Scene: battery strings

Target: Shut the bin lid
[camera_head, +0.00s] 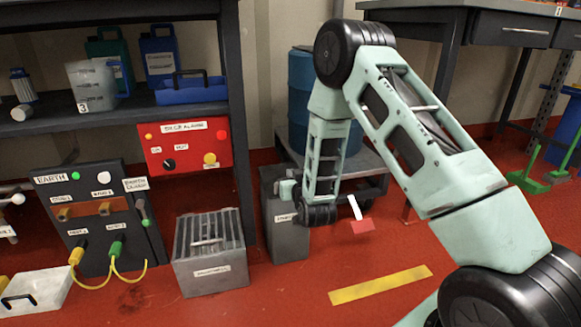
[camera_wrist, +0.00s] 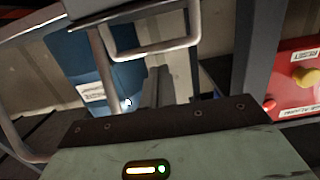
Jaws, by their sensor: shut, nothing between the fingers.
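A narrow dark grey bin (camera_head: 290,238) with a white label stands on the red floor, right of the ribbed grey box. My arm covers much of its upper part in the head view. I cannot make out its lid clearly or how far it is open. My gripper (camera_head: 287,190) is at the bin's top in the head view; I cannot tell whether it touches. In the wrist view, my gripper's dark fingers (camera_wrist: 156,86) are together and empty. A bent metal loop (camera_wrist: 155,50) under a dark edge shows close by; I cannot tell what it belongs to.
A blue drum (camera_head: 300,85) stands on a low grey platform behind my arm. A red alarm panel (camera_head: 185,146) and the ribbed grey box (camera_head: 208,268) are left of the bin. Red floor (camera_head: 300,285) is free in front, with a yellow stripe (camera_head: 380,285).

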